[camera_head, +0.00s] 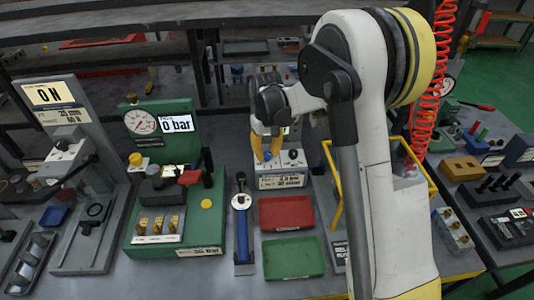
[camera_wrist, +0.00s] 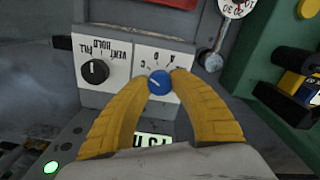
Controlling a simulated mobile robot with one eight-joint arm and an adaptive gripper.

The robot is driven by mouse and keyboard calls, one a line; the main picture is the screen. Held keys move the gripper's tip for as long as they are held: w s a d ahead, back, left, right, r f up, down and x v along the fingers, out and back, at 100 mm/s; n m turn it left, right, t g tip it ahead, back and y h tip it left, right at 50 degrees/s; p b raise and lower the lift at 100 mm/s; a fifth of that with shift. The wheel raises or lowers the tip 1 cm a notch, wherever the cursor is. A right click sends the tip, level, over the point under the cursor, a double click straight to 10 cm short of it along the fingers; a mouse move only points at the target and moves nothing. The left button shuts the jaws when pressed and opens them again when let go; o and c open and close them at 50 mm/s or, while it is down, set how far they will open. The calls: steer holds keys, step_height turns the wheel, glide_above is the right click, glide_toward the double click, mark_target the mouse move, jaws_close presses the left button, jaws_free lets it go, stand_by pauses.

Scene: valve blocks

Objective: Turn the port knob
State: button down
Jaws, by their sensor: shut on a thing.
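The blue port knob (camera_wrist: 159,82) sits on the sloped white panel of a valve block (camera_wrist: 189,60), with letters around it, C and A among them. It carries a pale pointer line. My gripper (camera_wrist: 163,78) has its two yellow fingers closed in on the knob from both sides. In the head view my gripper (camera_head: 266,150) reaches down over the valve block (camera_head: 293,161) at the back of the bench, and the fingers hide most of the knob.
A black knob (camera_wrist: 91,71) marked FILL, HOLD and VENT is on the same panel. A grey lever (camera_wrist: 212,58) stands beside the block. A red tray (camera_head: 286,213) and a green tray (camera_head: 293,258) lie in front. A green gauge station (camera_head: 165,135) reading 0 bar stands to the left.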

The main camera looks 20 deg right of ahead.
mark_target(267, 154)
stand_by(0.4)
steer(key=c, duration=1.1)
jaws_free()
steer(key=shift+o, duration=0.2)
steer(key=shift+r, duration=0.1)
step_height(267, 154, up, 12)
